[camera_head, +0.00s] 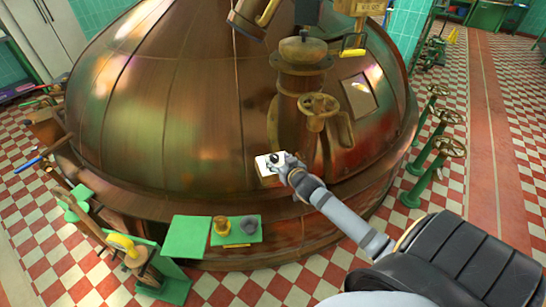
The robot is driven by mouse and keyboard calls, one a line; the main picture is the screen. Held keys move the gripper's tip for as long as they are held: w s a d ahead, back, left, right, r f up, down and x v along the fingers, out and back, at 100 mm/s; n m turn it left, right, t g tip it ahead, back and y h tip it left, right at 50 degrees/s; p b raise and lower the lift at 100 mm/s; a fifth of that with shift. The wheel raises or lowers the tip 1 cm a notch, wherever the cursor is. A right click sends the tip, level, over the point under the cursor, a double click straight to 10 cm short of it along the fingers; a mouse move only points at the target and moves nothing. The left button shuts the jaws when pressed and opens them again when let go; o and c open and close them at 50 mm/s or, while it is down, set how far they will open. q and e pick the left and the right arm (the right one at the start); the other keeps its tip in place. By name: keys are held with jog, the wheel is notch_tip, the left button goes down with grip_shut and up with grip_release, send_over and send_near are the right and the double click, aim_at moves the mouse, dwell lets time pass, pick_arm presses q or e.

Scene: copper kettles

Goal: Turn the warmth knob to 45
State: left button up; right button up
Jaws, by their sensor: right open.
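A small white plate (263,167) sits on the lower front of the big copper kettle (190,100), at the foot of its upright pipe. A small dark detail shows on the plate, beside my gripper. I cannot make out a scale, a number or which way any knob points. My right gripper (279,160) is open at the plate's right edge and partly covers it. I cannot tell whether it touches the plate or a knob. My right arm reaches in from the lower right. My left gripper is not in view.
A brass handwheel (319,111) juts from the pipe just above my right gripper. Green valve stands with handwheels (449,147) stand on the right. A green shelf (258,234) holds a brass weight-like piece (221,226) and a grey bowl (249,225). Checkered floor is open at far right.

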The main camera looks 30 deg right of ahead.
aim_at(275, 157)
jog(key=x, duration=0.4)
jog(key=shift+w+f, duration=0.15)
jog(key=shift+w, duration=0.1)
jog(key=c, duration=1.2)
